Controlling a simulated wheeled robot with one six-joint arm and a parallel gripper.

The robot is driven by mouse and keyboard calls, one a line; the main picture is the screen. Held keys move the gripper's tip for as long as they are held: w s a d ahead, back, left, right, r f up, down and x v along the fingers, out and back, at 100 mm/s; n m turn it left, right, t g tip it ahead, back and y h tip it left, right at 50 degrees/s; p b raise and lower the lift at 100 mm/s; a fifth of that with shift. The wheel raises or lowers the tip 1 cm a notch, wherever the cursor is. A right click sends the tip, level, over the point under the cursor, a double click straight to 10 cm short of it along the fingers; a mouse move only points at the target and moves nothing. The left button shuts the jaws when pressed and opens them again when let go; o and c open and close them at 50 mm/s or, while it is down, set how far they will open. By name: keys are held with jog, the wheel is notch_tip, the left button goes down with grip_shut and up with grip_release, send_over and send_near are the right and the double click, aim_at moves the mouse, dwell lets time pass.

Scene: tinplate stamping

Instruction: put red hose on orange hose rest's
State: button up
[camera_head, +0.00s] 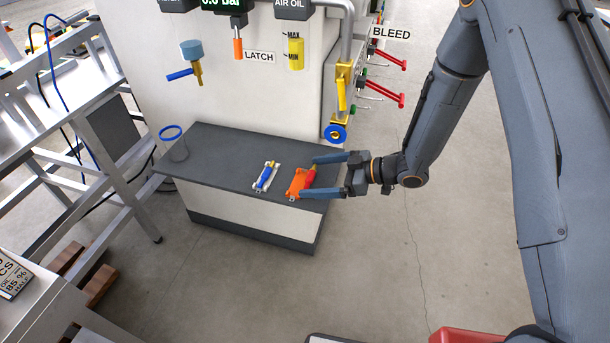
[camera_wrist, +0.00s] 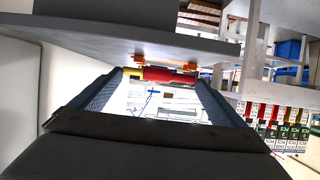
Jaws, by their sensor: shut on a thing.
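The red hose (camera_head: 309,177), with a yellow end, is at the orange hose rest (camera_head: 297,184) on the dark bench top. My gripper (camera_head: 312,177) comes from the right and is shut on the red hose lengthwise, one finger at each end. In the wrist view the red hose (camera_wrist: 170,76) lies across between the fingertips (camera_wrist: 160,77). The orange hose rest's prongs (camera_wrist: 138,61) show right beside it, at the edge of the bench top. I cannot tell whether the hose bears on the rest or is just beside it.
A blue hose (camera_head: 265,176) lies on a white rest to the left on the dark bench (camera_head: 220,150). A yellow valve with a blue wheel (camera_head: 336,133) hangs just behind my gripper.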

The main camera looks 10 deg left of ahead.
aim_at(312, 177)
jog(key=p+x, duration=0.1)
jog(key=x, duration=0.2)
jog(key=shift+s+a+p, duration=0.1)
jog(key=shift+a+p, duration=0.3)
jog(key=shift+f, duration=0.15)
jog(key=shift+f, duration=0.2)
jog(key=o, duration=0.7)
jog(key=shift+o, duration=0.2)
jog(key=shift+r, duration=0.1)
